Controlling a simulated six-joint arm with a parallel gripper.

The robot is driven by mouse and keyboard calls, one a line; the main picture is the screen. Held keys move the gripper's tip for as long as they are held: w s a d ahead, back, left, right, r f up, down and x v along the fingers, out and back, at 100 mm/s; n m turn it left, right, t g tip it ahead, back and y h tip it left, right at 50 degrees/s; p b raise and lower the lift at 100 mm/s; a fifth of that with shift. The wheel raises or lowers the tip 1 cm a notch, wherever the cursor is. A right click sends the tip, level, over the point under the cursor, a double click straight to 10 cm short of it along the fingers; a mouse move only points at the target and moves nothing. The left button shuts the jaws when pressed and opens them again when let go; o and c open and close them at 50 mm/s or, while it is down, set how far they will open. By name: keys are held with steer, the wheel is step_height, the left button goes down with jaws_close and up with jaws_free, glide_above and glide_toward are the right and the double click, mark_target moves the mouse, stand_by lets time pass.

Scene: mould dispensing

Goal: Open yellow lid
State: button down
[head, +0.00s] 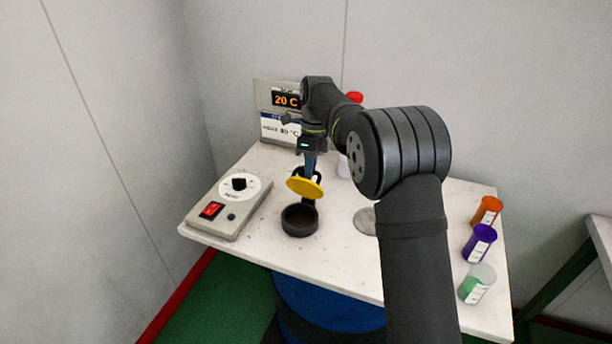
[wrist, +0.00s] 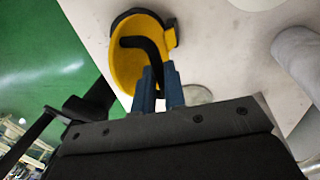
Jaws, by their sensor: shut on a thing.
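The yellow lid (head: 304,188) is in the head view, tilted above a round dark container (head: 300,220) on the white table. The container's mouth is uncovered towards the camera. My gripper (head: 309,163) points down at the lid from above. In the wrist view the yellow lid (wrist: 133,56) shows with a black curved handle (wrist: 148,48) across it. The blue fingers of my gripper (wrist: 159,80) are closed on the end of this handle. The exact contact is small and partly hidden by the fingers.
A control box (head: 227,207) with a dial and red switch stands left of the container. A display reading 20 C (head: 286,100) is at the back. Orange (head: 487,211), purple (head: 479,243) and whitish-green (head: 477,284) cups stand at the right edge. A flat grey disc (head: 366,220) lies right of the container.

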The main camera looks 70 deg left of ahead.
steer(key=w+a+f, duration=0.2)
steer(key=w+a, duration=0.2)
steer(key=shift+w+f, duration=0.25)
steer(key=shift+f, duration=0.15)
steer(key=shift+w+a, duration=0.2)
stand_by(0.4)
steer(key=c, duration=1.5)
jaws_free()
steer(key=shift+a+f, duration=0.1)
steer(key=shift+w+a+r, duration=0.15)
steer(key=shift+r, duration=1.1)
steer(key=shift+w+a+r, duration=0.15)
steer(key=shift+a+r, duration=0.05)
steer(key=shift+r, duration=1.1)
steer(key=shift+w+a+r, duration=0.15)
steer(key=shift+r, duration=1.1)
